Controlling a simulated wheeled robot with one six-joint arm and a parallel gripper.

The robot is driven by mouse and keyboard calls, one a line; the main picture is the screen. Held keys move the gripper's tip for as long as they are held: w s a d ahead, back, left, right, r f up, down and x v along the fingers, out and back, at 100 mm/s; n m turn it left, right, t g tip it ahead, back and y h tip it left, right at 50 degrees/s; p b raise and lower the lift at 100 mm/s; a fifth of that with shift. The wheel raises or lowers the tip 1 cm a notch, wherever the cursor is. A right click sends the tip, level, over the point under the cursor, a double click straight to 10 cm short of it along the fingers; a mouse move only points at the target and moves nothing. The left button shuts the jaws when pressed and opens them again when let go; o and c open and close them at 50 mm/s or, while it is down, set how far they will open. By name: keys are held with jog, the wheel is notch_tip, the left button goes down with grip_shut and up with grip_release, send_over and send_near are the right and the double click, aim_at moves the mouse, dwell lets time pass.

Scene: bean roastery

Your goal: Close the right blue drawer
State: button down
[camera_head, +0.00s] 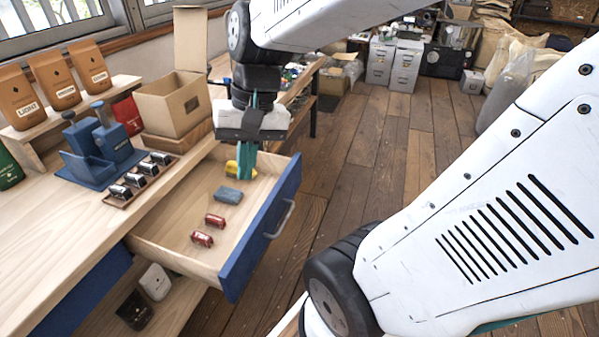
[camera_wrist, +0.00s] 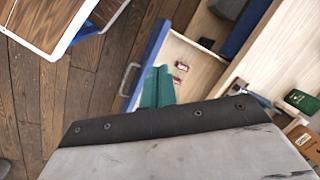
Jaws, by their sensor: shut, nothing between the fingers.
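The right blue drawer (camera_head: 262,228) is pulled out from the wooden workbench (camera_head: 110,235), with a blue front and a metal handle (camera_head: 280,220). Inside lie two small red items (camera_head: 208,230), a blue-grey block (camera_head: 228,195) and a yellow item (camera_head: 240,168). My gripper (camera_head: 247,165) points down over the far end of the drawer, its teal fingers shut and empty, near the yellow item. In the wrist view my gripper (camera_wrist: 158,85) shows in front of the drawer interior, with the drawer front (camera_wrist: 148,60) and handle (camera_wrist: 128,78) to its left. I cannot tell whether the fingers touch the drawer.
On the bench stand a blue press (camera_head: 100,145), a small tray of canisters (camera_head: 140,180), an open cardboard box (camera_head: 175,105) and brown bags on a riser (camera_head: 60,80). The wooden floor (camera_head: 350,160) right of the drawer is clear.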

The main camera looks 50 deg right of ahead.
jog(key=w+d+f+m+t+y, duration=0.2)
jog(key=w+d+f+m, duration=0.25)
jog(key=d+m, duration=0.4)
jog(key=w+d+f+m+t+y, duration=0.15)
jog(key=w+d+f+m, duration=0.35)
jog(key=d, duration=0.6)
jog(key=s+d+f+m+t+h, duration=0.2)
jog(key=s+d+f+m, duration=0.1)
jog(key=d+f+m, duration=0.5)
jog(key=s+d+f+m+t+h, duration=0.1)
jog(key=s+d+f+m+t, duration=0.1)
jog(key=s+d+f+m, duration=0.5)
jog(key=n, duration=0.3)
send_near(297, 178)
jog(key=shift+m, duration=0.25)
jog(key=x, duration=0.5)
jog(key=shift+f, duration=0.45)
jog(key=shift+w, duration=0.25)
jog(key=shift+w, duration=0.1)
